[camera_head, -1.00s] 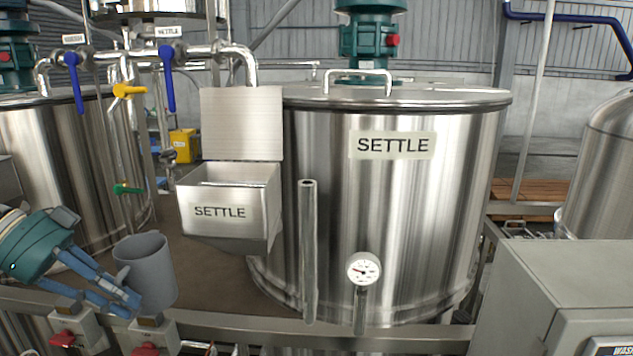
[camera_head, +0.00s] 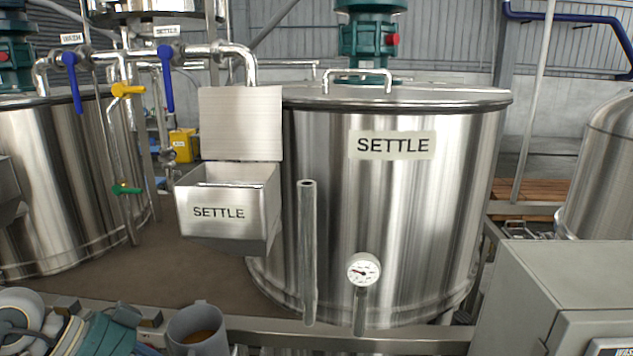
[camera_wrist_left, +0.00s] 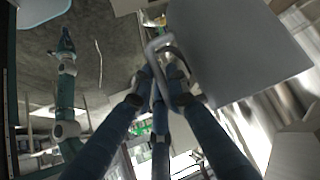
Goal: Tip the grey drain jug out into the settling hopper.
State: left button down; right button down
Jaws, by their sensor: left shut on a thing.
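The grey drain jug (camera_head: 190,345) is at the bottom edge of the head view, below and in front of the settling hopper, partly cut off. It looks nearly upright, with orange-brown liquid inside. My left gripper (camera_wrist_left: 163,78) has its blue fingers shut on the jug's handle in the left wrist view, where the jug's grey wall (camera_wrist_left: 235,50) fills the upper right. In the head view its fingers are mostly cut off. The settling hopper (camera_head: 222,212) is a steel box labelled SETTLE, its lid (camera_head: 241,122) raised. What seems my right gripper (camera_wrist_left: 66,40) shows small in the wrist view; its jaws are unclear.
The SETTLE tank (camera_head: 400,210) stands right of the hopper, with a vertical pipe (camera_head: 308,250) and a gauge (camera_head: 364,270) in front. A steel rail (camera_head: 340,335) crosses the front. Blue-handled valves (camera_head: 167,78) hang above left. A grey cabinet (camera_head: 560,290) stands lower right.

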pick_arm(q)
jog(key=s+n+t, duration=0.1)
jog(key=s, duration=0.1)
jog(key=s+f+n+t+y, duration=0.1)
jog(key=n, duration=0.1)
jog(key=shift+s+d, duration=0.15)
jog(key=shift+s, duration=0.2)
pick_arm(e)
jog(key=shift+w, duration=0.1)
jog(key=shift+r, duration=0.1)
